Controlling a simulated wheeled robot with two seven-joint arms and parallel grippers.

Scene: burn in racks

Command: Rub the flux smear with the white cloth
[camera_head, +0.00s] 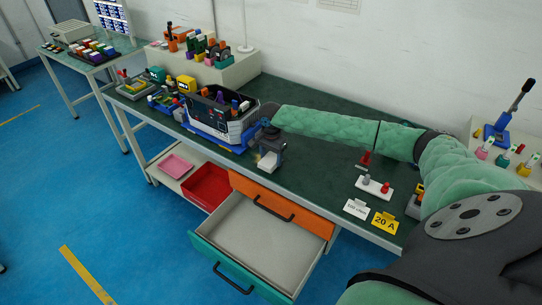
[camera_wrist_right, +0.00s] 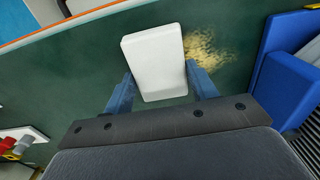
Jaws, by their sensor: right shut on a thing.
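The white cloth (camera_wrist_right: 155,60) is a white block-like pad. My right gripper (camera_wrist_right: 160,82) is shut on it, with a blue finger on each side. The flux smear (camera_wrist_right: 205,48) is a patchy yellow stain on the green bench top, just right of the cloth in the wrist view. The cloth's edge lies close beside the smear; I cannot tell whether it touches the bench. In the head view my right gripper (camera_head: 268,150) is low over the bench near its front edge, with the cloth (camera_head: 267,161) under it. My left gripper does not show.
A blue and grey rack unit (camera_head: 215,120) stands just left of the right gripper; its blue side (camera_wrist_right: 280,75) is close in the wrist view. An open drawer (camera_head: 262,240) juts out below the bench. Label cards (camera_head: 384,222) and a small white stand (camera_head: 374,187) lie to the right.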

